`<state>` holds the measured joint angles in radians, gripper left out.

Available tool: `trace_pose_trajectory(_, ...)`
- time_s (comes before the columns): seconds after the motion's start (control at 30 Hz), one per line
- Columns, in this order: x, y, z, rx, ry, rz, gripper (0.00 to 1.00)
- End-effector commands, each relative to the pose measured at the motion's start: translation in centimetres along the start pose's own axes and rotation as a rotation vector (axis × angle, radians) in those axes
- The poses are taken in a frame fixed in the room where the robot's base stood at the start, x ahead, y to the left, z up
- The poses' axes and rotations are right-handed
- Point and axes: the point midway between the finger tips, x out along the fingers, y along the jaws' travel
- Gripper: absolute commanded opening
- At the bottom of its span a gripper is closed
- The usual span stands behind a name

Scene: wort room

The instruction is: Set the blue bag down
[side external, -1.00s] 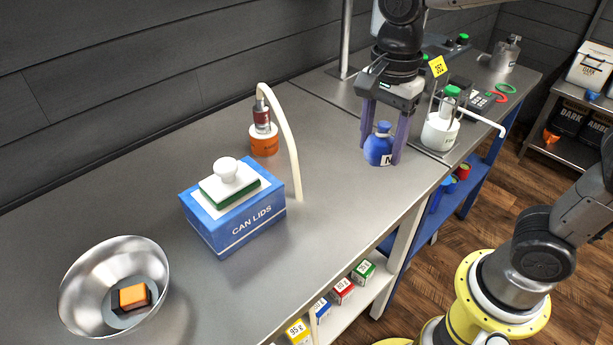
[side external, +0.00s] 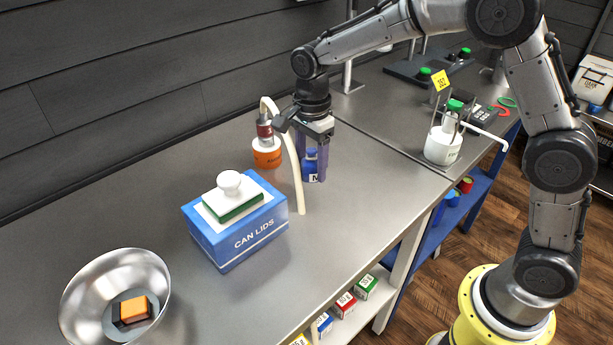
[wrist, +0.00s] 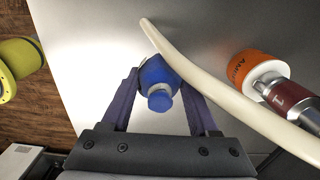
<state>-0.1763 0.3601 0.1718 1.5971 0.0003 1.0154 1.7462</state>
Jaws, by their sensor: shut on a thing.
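The blue bag (side external: 311,168) is a small, rounded blue sack with a narrow neck and a white label with a dark letter. It is between the purple fingers of my gripper (side external: 312,172), just to the right of the pale curved hose. In the wrist view the bag (wrist: 158,80) is between the two fingertips (wrist: 160,78), its neck towards the camera. My gripper is shut on it. The bag is at or just above the steel worktop (side external: 375,190); I cannot tell if its base touches.
The pale hose (side external: 297,175) arches close on the left, from a red-and-silver fitting on an orange container (side external: 266,153). A blue CAN LIDS box (side external: 240,230) and a metal bowl (side external: 75,300) stand further left. A white jug (side external: 442,145) stands at right. Worktop between hose and jug is clear.

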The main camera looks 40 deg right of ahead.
Motion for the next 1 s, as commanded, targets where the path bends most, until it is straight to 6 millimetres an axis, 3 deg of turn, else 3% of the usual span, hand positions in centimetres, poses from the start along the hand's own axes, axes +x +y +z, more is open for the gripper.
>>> trace_pose_trajectory(0.23, 1.3, -1.1, 0.2, 0.000, 0.000, -0.001, 0.05)
trace_pose_trajectory(0.47, 4.4, -1.2, 0.2, 0.000, 0.000, 0.001, 0.05)
trace_pose_trajectory(0.87, 4.8, -1.3, 0.2, 0.000, 0.000, -0.001, 0.05)
trace_pose_trajectory(0.9, 4.8, -1.3, 0.2, 0.000, 0.000, -0.001, 0.64)
trace_pose_trajectory(1.0, 4.8, -1.3, 0.2, 0.000, 0.000, -0.001, 0.82)
